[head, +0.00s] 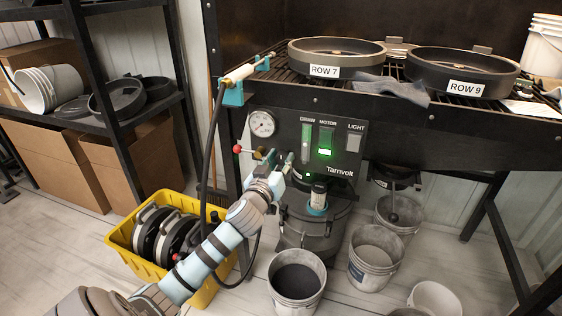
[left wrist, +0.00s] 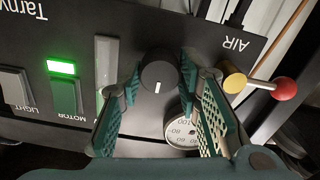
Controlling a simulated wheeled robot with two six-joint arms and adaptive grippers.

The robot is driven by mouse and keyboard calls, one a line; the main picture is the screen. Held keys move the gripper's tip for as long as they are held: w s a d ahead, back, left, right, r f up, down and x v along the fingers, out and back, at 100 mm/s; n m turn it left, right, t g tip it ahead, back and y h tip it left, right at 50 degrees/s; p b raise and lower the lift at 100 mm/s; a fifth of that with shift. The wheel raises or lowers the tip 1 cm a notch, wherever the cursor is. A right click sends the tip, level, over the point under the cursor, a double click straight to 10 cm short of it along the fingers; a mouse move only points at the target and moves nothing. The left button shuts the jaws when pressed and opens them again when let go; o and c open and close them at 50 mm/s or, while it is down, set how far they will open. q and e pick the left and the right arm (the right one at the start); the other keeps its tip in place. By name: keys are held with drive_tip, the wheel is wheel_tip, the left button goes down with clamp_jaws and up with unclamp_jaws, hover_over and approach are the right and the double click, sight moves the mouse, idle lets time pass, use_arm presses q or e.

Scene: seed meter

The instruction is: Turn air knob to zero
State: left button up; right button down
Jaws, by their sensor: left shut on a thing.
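The black air knob (left wrist: 158,72) is on the dark control panel (left wrist: 215,40), with a white mark pointing down the picture in the left wrist view, towards the gauge. The "AIR" label is upside down to its right. My left gripper (left wrist: 165,80) has its green fingers on both sides of the knob and is shut on it. In the head view my left gripper (head: 284,165) is at the panel's lower left and hides the knob. The pressure gauge (left wrist: 183,133) is partly covered by a finger; it shows whole in the head view (head: 262,124). My right gripper is not in view.
A brass valve with a red ball (left wrist: 284,88) is close beside the fingers. Green-lit switches (head: 325,140) are on the panel. A hanging black hose (head: 208,150) passes near my left arm. A yellow crate (head: 120,238) and grey buckets (head: 297,282) stand below.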

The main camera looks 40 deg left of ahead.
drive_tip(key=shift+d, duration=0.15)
use_arm(q)
drive_tip(key=o, duration=1.1)
drive_tip(key=shift+o, duration=0.2)
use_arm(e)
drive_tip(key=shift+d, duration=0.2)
use_arm(q)
drive_tip(key=v, duration=1.2)
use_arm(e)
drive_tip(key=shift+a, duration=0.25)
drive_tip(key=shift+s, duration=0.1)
